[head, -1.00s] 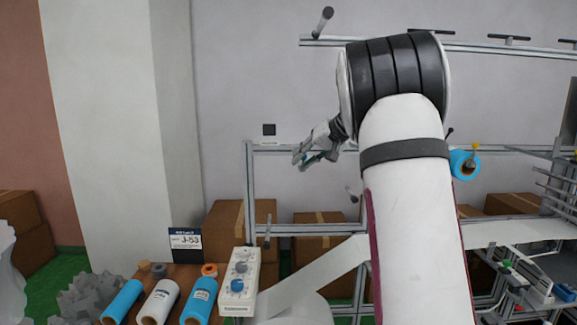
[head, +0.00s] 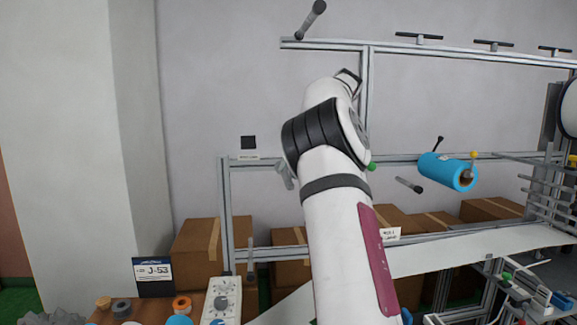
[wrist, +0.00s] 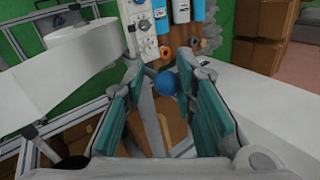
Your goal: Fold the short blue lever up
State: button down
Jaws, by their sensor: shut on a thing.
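A round blue knob (wrist: 166,83), which looks like the end of the short blue lever, is between the fingertips of my gripper (wrist: 167,80) in the wrist view. The teal-padded fingers stand on both sides of it, shut on it. The lever's shaft and pivot are hidden or too unclear to tell. In the head view my arm covers most of the gripper, and the blue knob is not visible there.
A metal frame (head: 224,210) stands ahead, with a blue roll (head: 446,171) on its right. A white web (head: 480,243) runs across low down. A control box (head: 221,300) and a J-53 sign (head: 154,276) are at lower left. A green knob (head: 371,166) shows beside my arm.

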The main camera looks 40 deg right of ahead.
jog(key=shift+w+f, duration=0.1)
jog(key=shift+w, duration=0.2)
jog(key=c, duration=1.3)
grip_release()
jog(key=shift+s, duration=0.1)
